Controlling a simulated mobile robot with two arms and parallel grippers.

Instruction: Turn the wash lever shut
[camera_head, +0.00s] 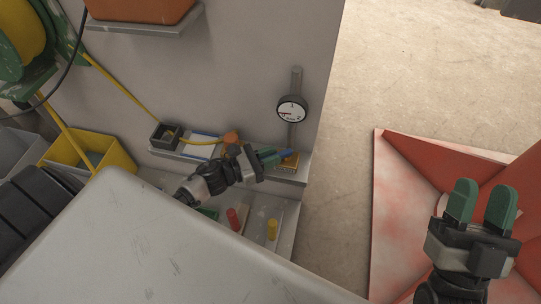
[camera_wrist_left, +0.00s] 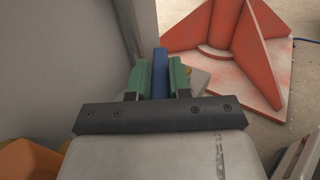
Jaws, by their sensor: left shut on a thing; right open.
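The wash lever, a blue bar (camera_head: 285,153), shows at the tip of my left gripper (camera_head: 272,156) by the right end of the wall ledge. In the left wrist view the blue bar (camera_wrist_left: 160,70) stands between the two green fingers of my left gripper (camera_wrist_left: 159,78), which is shut on it. The lever's pivot is hidden, and I cannot tell how far it is turned. My right gripper (camera_head: 480,205) is open and empty at the lower right, above the floor and red-painted panels.
A round gauge (camera_head: 292,109) is on a pipe above the lever. A yellow block (camera_head: 289,163) is under the lever. A lower shelf holds a red bottle (camera_head: 235,219) and a yellow one (camera_head: 272,229). A yellow bin (camera_head: 108,154) stands left. Red panels (camera_head: 405,190) stand right.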

